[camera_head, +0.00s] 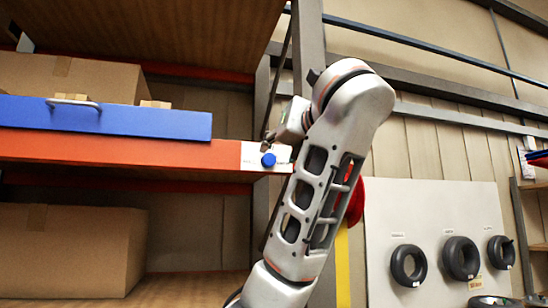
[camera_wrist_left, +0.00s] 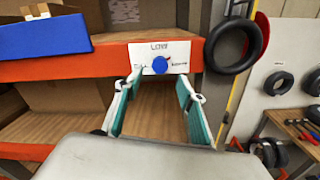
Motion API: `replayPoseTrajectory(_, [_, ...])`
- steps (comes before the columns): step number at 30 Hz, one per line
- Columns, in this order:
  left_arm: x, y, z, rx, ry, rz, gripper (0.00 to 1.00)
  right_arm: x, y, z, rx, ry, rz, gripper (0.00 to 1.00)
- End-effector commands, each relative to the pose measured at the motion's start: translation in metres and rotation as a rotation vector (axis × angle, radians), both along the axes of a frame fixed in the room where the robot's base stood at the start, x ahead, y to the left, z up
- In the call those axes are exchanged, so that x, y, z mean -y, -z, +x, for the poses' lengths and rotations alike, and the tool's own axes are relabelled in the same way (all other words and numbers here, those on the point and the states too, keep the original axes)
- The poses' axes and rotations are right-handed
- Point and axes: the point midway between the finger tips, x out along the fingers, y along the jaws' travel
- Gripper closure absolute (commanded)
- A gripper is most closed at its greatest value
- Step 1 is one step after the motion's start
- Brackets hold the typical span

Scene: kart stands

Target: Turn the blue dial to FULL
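The blue dial (camera_head: 268,160) sits on a white plate (camera_head: 252,155) at the right end of the orange shelf beam. In the left wrist view the dial (camera_wrist_left: 160,65) is ahead of the fingers, and its plate (camera_wrist_left: 147,50) reads LOW at the top; the smaller side labels are too small to read surely. My left gripper (camera_head: 268,139) is close to the dial in the head view, partly hidden by my arm. In the left wrist view its green-padded fingers (camera_wrist_left: 160,80) are apart with nothing between them. My right gripper is not in view.
A blue drawer front (camera_head: 130,118) stands on the orange beam (camera_head: 110,149), left of the plate. Cardboard boxes (camera_head: 75,250) fill the shelves. A black tyre (camera_wrist_left: 231,46) is close to the right of the plate. More tyres (camera_head: 460,258) hang on a white board.

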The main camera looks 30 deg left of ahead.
Motion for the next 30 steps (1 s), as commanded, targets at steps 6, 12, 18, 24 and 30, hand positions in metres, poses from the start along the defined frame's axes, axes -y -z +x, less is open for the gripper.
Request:
replayPoseTrajectory(6, [-0.028, -0.001, 0.022, -0.002, -0.004, -0.001, 0.60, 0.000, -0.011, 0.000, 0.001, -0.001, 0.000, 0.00])
replayPoseTrajectory(12, [-0.047, 0.000, 0.038, -0.001, -0.002, -0.001, 0.60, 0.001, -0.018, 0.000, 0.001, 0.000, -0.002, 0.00])
replayPoseTrajectory(18, [-0.054, 0.001, 0.045, 0.000, -0.001, -0.002, 0.60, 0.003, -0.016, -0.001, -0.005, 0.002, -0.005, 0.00])
replayPoseTrajectory(24, [-0.054, 0.001, 0.045, 0.001, 0.001, -0.002, 0.60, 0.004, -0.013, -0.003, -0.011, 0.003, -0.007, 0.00])
replayPoseTrajectory(30, [-0.054, 0.002, 0.045, 0.001, 0.001, -0.002, 0.99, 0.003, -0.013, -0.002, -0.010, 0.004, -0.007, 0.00])
